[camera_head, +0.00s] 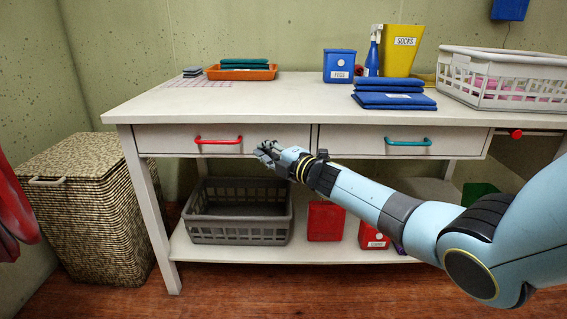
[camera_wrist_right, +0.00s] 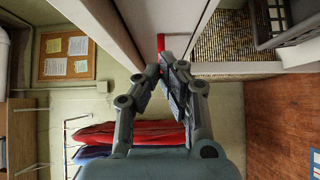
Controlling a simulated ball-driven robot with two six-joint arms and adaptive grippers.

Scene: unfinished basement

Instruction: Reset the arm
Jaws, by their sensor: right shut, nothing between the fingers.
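My right arm reaches in from the right in the head view. Its gripper (camera_head: 267,152) is in front of the white table's drawers, a little right of the red handle (camera_head: 218,141) on the left drawer (camera_head: 170,139). The gripper is shut and empty; its fingertips (camera_wrist_right: 166,62) meet in the right wrist view. Part of a red bar, likely the red handle (camera_wrist_right: 160,42), shows just beyond the fingertips there. I cannot tell whether they touch. Both drawers look closed. My left gripper is not in view.
The white table (camera_head: 290,100) holds an orange tray (camera_head: 242,74), folded blue cloths (camera_head: 394,99), a yellow socks bin (camera_head: 402,52) and a white basket (camera_head: 505,98). A grey crate (camera_head: 238,230) and red boxes (camera_head: 326,221) sit on the lower shelf. A wicker hamper (camera_head: 88,215) stands at left.

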